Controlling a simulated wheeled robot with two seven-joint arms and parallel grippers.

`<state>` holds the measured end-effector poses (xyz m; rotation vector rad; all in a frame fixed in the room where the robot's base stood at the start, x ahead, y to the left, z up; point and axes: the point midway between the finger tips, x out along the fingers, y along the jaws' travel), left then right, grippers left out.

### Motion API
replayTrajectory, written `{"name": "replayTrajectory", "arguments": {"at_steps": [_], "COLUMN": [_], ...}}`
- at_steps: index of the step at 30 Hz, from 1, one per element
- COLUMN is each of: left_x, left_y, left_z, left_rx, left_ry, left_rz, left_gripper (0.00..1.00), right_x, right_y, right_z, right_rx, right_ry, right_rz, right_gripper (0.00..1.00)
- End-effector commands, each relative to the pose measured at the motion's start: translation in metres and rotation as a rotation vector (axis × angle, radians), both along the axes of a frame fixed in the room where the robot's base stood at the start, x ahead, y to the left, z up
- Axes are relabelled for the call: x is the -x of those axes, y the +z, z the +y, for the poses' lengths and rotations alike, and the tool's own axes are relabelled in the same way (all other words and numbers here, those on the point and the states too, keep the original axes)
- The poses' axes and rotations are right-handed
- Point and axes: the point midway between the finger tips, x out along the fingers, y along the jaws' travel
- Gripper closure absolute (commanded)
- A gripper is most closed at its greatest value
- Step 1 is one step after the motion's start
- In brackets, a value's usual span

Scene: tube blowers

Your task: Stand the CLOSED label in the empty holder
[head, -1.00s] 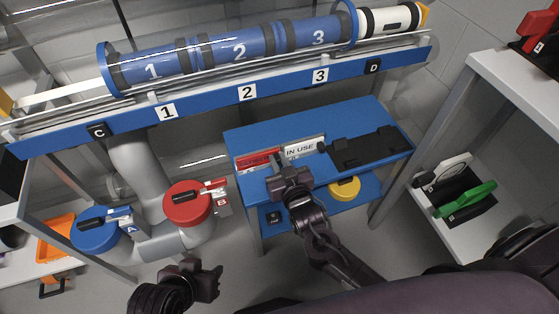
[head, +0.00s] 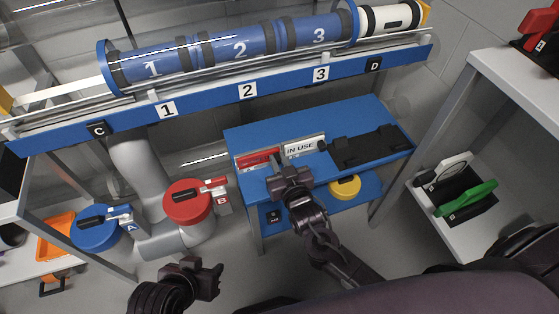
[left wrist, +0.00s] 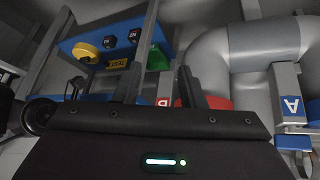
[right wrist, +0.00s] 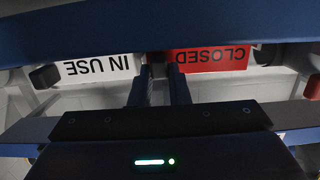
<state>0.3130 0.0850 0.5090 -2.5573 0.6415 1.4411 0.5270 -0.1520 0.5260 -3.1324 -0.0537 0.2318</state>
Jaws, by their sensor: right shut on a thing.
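The red CLOSED label (head: 254,160) stands upright at the front left of the blue table, left of the white IN USE label (head: 300,148). In the right wrist view, the CLOSED label (right wrist: 216,57) and the IN USE label (right wrist: 100,67) appear upside down. My right gripper (head: 279,162) is shut on the CLOSED label at its edge nearest IN USE. The fingertips partly hide that edge. I cannot tell whether the label's foot is seated in a holder; no empty holder shows clearly. My left gripper (head: 215,279) is open and empty, low at the left and away from the table.
A black tray (head: 370,147) lies on the blue table (head: 345,115), right of the labels. A blue rail (head: 210,100) with numbered tubes runs behind and above. A red valve (head: 187,202) and a blue valve (head: 95,228) stand at left. A yellow disc (head: 344,187) sits on the lower shelf.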

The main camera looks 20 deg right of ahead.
Motion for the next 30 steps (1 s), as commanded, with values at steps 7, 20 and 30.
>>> {"name": "replayTrajectory", "arguments": {"at_steps": [7, 20, 30], "left_x": [0.0, -0.005, 0.004], "left_y": [0.0, 0.005, 0.004], "left_z": [0.0, -0.003, 0.014], "left_rx": [0.0, 0.014, -0.045], "left_ry": [0.0, 0.001, 0.018], "left_rz": [0.0, -0.029, 0.067], "left_gripper": [0.64, 0.64, 0.64], "right_x": [0.0, 0.0, 0.057], "right_y": [-0.002, -0.002, 0.007], "right_z": [0.0, 0.0, -0.002], "right_rx": [0.0, 0.001, 0.0], "right_ry": [0.0, 0.0, 0.0], "right_rz": [0.003, 0.003, 0.006], "right_gripper": [0.66, 0.59, 0.59]}}
